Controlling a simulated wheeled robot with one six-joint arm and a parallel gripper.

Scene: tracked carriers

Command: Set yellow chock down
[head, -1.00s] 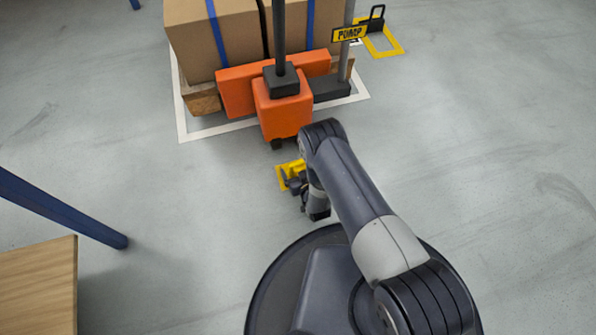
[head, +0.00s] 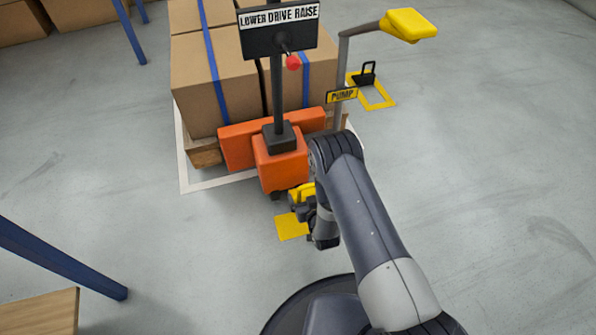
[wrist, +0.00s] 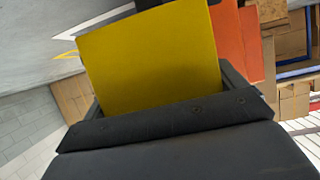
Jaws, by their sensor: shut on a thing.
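The yellow chock (head: 303,190) is in my gripper (head: 301,205), just in front of the orange pallet truck's (head: 281,165) near end. In the wrist view the chock's broad yellow face (wrist: 155,58) fills the space between the dark fingers. The gripper is shut on it. Below it in the head view lies a flat yellow patch (head: 291,227) on the floor, and the chock looks raised above this patch. My arm hides part of the gripper and the floor to its right.
The truck bears a pallet of strapped cartons (head: 215,80). A yellow floor outline (head: 380,102) with a black handled object (head: 365,75) lies at right. A blue post (head: 60,258) is at left. Right floor is clear.

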